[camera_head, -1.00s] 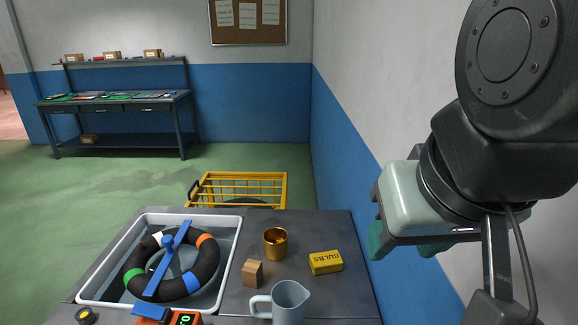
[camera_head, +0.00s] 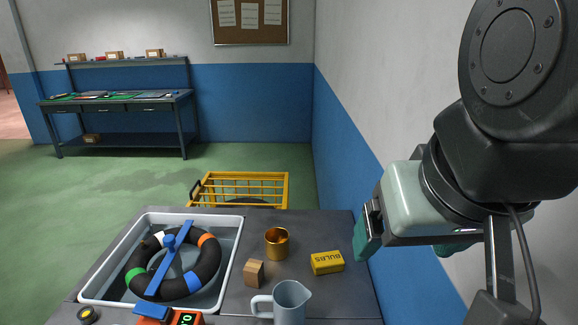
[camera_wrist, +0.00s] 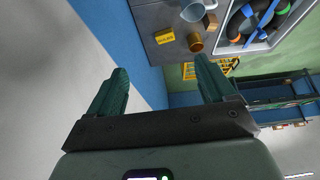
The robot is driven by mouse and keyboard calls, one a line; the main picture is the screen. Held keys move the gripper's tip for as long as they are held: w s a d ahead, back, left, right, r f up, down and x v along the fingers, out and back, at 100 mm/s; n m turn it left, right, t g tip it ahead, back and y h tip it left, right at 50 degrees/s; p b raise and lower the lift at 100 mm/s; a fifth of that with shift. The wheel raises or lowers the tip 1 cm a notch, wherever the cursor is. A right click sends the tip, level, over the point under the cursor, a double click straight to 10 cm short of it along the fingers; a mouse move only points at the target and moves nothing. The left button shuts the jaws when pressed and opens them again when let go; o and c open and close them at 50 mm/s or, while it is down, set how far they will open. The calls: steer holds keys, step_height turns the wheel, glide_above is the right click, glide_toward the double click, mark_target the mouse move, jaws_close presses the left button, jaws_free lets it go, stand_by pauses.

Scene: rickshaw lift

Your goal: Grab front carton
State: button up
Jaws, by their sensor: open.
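A small yellow carton marked BULBS (camera_head: 327,262) lies on the right of the grey bench top; it also shows in the wrist view (camera_wrist: 164,35). A small plain brown block or box (camera_head: 254,273) stands to its left, also in the wrist view (camera_wrist: 210,21). I cannot tell which is meant by the front carton. My gripper (camera_wrist: 160,75), with green fingers, is open and empty. In the head view it hangs to the right of the bench, near the wall, apart from both boxes.
A gold cup (camera_head: 277,242) stands behind the two boxes, and a grey jug (camera_head: 291,301) stands in front. A grey tray (camera_head: 232,250) with a black ring in it fills the bench's left. The blue and white wall (camera_head: 372,155) is close on the right. A yellow rack (camera_head: 240,188) stands behind the bench.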

steer(key=w+a+f+m+g+y, duration=0.2)
steer(key=w+a+g, duration=0.1)
steer(key=w+a, duration=0.25)
steer(key=w+a+f+m+g+y, duration=0.1)
steer(key=w+a+f+g+y, duration=0.2)
steer(key=w, duration=0.4)
steer(key=m+y, duration=1)
steer(key=m, duration=0.1)
glide_above(247, 264)
steer(key=s+d, duration=0.4)
steer(key=d, duration=0.1)
step_height(247, 264, down, 23)
steer(key=w+f+m+t, duration=0.1)
steer(key=f+m, duration=0.1)
steer(key=f, duration=0.2)
steer(key=w+f+m+t+y, duration=0.1)
steer(key=f+m+t, duration=0.1)
steer(key=f, duration=0.2)
steer(key=f+m+t+y, duration=0.1)
steer(key=f+m, duration=0.2)
steer(key=f, duration=0.2)
steer(key=shift+w+a+t, duration=0.1)
steer(key=shift+w+t, duration=0.3)
steer(key=shift+x, duration=2.4)
steer(key=shift+c, duration=0.5)
steer(key=c, duration=1)
